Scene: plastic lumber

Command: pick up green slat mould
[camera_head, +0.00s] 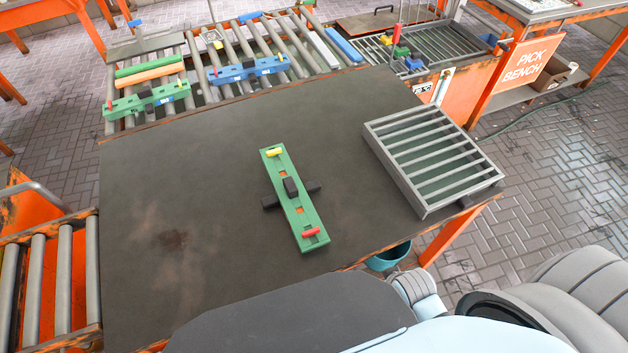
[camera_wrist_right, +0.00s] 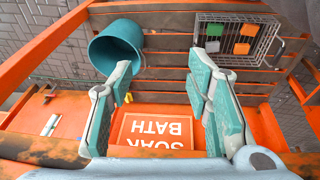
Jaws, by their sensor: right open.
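A long green slat mould (camera_head: 306,222) lies on the dark table (camera_head: 190,220) in the head view, with a dark block at its middle. It has a yellow piece at its far end and a red piece at its near end. A dark crosspiece sticks out on both sides of its middle. My right gripper (camera_wrist_right: 166,82) is open with nothing between its fingers in the right wrist view. It faces a low orange frame, and the mould is not in that view. My left gripper is not in view.
A grey slatted rack (camera_head: 393,168) stands at the table's right side. Another green mould (camera_head: 176,92) and a blue mould (camera_head: 225,75) lie on rollers behind. A teal bucket (camera_wrist_right: 112,52) and wire basket (camera_wrist_right: 240,63) are below. The table's left half is clear.

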